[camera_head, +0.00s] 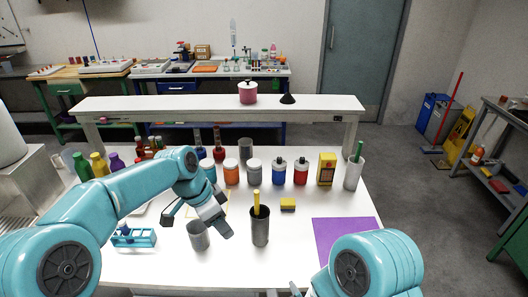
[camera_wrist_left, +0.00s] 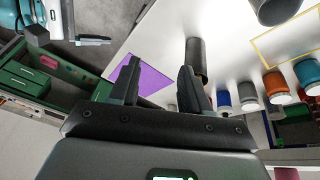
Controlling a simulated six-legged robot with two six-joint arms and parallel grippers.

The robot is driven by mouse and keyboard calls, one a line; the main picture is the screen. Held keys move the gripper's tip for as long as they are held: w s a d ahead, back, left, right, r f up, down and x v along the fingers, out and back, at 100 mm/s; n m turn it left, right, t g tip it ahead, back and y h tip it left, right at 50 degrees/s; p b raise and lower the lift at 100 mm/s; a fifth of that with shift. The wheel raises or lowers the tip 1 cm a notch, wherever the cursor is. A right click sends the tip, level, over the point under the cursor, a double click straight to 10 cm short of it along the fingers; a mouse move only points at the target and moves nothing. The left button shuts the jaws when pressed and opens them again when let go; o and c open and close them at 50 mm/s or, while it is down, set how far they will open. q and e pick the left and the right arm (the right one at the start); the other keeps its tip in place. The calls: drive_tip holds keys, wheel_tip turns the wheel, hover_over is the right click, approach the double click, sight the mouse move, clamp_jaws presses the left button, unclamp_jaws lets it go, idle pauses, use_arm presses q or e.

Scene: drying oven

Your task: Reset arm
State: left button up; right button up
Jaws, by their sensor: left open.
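My left gripper (camera_head: 220,222) hangs over the white table (camera_head: 285,262), between a grey metal cup (camera_head: 198,236) and a dark cylinder cup (camera_head: 260,230) with a yellow-handled tool in it. In the left wrist view its two fingers (camera_wrist_left: 158,82) stand apart with nothing held between them. A dark cup (camera_wrist_left: 196,62) shows beyond the fingers, and the purple mat (camera_wrist_left: 150,80) shows between them. My right arm (camera_head: 365,265) enters at the bottom right of the head view. Only small grey pieces, perhaps its gripper tips, show at the bottom edge, so its jaw state is unclear.
The purple mat (camera_head: 345,238) lies flat at the table's right. A yellow sponge (camera_head: 288,204), a yellow box (camera_head: 326,169) and several lidded jars stand behind. A blue rack (camera_head: 134,237) is at left. A raised white shelf (camera_head: 200,103) with a pink pot (camera_head: 248,92) runs across the back.

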use_arm(q)
drive_tip(key=s+f+n+b, duration=0.1)
drive_tip(key=s+f+n, duration=0.3)
drive_tip(key=f, duration=0.7)
drive_tip(key=s+f+n+b, duration=0.1)
drive_tip(key=s+f+n, duration=0.3)
drive_tip(key=f, duration=0.8)
drive_tip(key=s+f+n, duration=0.3)
drive_tip(key=s+f, duration=0.1)
drive_tip(key=s, duration=0.6)
drive_tip(key=s+a+f+n+b, duration=0.1)
drive_tip(key=s+f+n, duration=0.2)
drive_tip(key=s, duration=0.7)
wheel_tip(320, 180, down, 2)
drive_tip(key=shift+f, duration=0.2)
use_arm(e)
drive_tip(key=s+d+f+n+g+y, duration=0.1)
drive_tip(key=s+d+f+n+g, duration=0.3)
drive_tip(key=s+n, duration=0.5)
drive_tip(key=s+d+f+n+g+y, duration=0.1)
drive_tip(key=s+d+f+n+g, duration=0.3)
drive_tip(key=n, duration=1.4)
drive_tip(key=s+f+g, duration=0.2)
drive_tip(key=s+f, duration=0.2)
drive_tip(key=f, duration=0.1)
drive_tip(key=shift+s+d, duration=0.35)
